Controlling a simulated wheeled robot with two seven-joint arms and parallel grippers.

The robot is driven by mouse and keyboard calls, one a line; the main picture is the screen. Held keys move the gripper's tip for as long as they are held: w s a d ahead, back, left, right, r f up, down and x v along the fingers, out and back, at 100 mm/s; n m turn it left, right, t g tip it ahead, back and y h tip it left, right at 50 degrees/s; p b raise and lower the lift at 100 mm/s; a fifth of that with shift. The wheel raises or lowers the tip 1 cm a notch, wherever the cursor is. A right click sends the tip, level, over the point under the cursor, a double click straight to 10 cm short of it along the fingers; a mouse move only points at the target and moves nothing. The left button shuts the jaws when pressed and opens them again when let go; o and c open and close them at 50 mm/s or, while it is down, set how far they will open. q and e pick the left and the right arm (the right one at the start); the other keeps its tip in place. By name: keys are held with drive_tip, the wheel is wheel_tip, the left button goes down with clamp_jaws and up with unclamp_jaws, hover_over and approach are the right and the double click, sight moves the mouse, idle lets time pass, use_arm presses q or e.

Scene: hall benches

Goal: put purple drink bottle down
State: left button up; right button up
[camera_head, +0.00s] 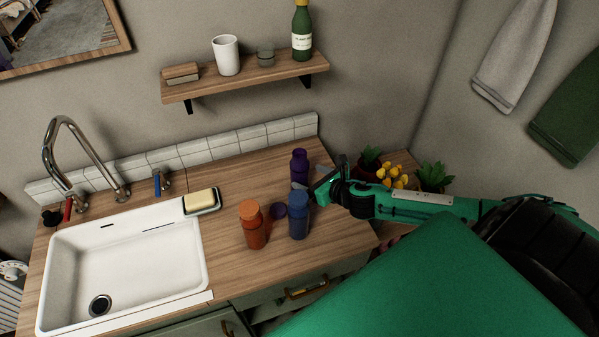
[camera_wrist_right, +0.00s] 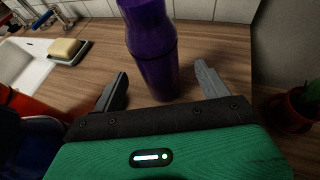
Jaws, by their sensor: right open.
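The purple drink bottle (camera_head: 299,166) stands upright on the wooden counter, near its back right part. In the right wrist view the purple bottle (camera_wrist_right: 152,55) stands between the two spread fingers, with a gap on each side. My right gripper (camera_head: 318,183) reaches in from the right and is open beside the bottle; its fingers also show in the right wrist view (camera_wrist_right: 160,88). The bottle's lower part is partly hidden by the gripper in the head view. My left gripper is not in view.
A white sink (camera_head: 128,258) and soap dish (camera_head: 202,202) are to the left. Potted plants (camera_head: 434,177) stand right of the counter (camera_head: 232,180).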

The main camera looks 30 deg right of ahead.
sight(300, 174)
drive_tip(key=shift+w+a, duration=0.15)
drive_tip(key=shift+w, duration=0.2)
drive_tip(key=shift+p+x, duration=1.1)
drive_tip(key=shift+x, duration=1.2)
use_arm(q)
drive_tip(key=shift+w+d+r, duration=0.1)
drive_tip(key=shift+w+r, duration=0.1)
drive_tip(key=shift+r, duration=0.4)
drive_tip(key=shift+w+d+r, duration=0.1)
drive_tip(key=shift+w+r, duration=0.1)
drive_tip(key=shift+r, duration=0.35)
use_arm(e)
drive_tip(key=shift+s+f, duration=0.1)
drive_tip(key=shift+f, duration=0.15)
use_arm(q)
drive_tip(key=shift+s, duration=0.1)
use_arm(e)
drive_tip(key=c, duration=1.2)
drive_tip(key=shift+r, duration=0.1)
